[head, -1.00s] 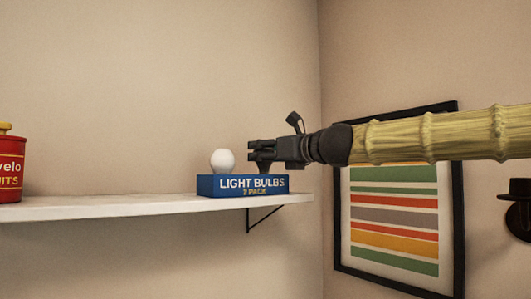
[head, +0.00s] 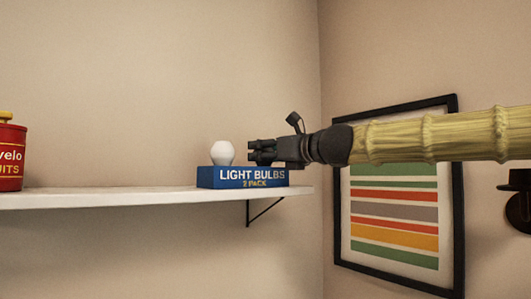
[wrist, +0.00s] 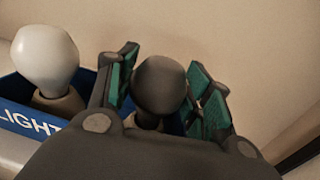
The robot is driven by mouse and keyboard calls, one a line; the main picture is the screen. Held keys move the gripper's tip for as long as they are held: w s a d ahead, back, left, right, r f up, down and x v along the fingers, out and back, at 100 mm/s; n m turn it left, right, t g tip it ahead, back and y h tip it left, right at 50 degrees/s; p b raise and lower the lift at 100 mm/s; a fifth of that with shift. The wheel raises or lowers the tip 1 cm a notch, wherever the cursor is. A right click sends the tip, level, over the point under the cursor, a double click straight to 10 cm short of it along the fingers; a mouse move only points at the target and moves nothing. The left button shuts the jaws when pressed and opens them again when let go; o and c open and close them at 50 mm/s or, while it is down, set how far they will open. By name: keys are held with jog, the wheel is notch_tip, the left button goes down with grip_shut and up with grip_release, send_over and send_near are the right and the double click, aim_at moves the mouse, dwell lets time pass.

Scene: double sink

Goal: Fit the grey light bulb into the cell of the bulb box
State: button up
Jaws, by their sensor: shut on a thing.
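The blue bulb box (head: 242,179), lettered "LIGHT BULBS 2 PACK", sits near the right end of the white shelf. A white bulb (head: 222,152) stands upright in its left part; it also shows in the wrist view (wrist: 45,55). My gripper (head: 262,152) is just over the right part of the box. In the wrist view it is shut on the dark grey bulb (wrist: 160,84), globe up between the green-padded fingers. The pale lower part of this bulb points down into the box area. The fingers hide most of the grey bulb in the head view, and its seating depth cannot be seen.
The shelf (head: 110,199) is clear between the box and a red tin (head: 10,158) at the far left. The wall is close behind. A framed striped picture (head: 395,212) hangs on the right wall behind my arm.

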jog(key=shift+f, duration=0.1)
jog(key=o, duration=0.9)
jog(key=shift+c, duration=0.2)
jog(key=shift+s+d, duration=0.1)
jog(key=shift+d, duration=0.05)
jog(key=v, duration=1.1)
jog(key=shift+s+d, duration=0.25)
jog(key=shift+d, duration=0.05)
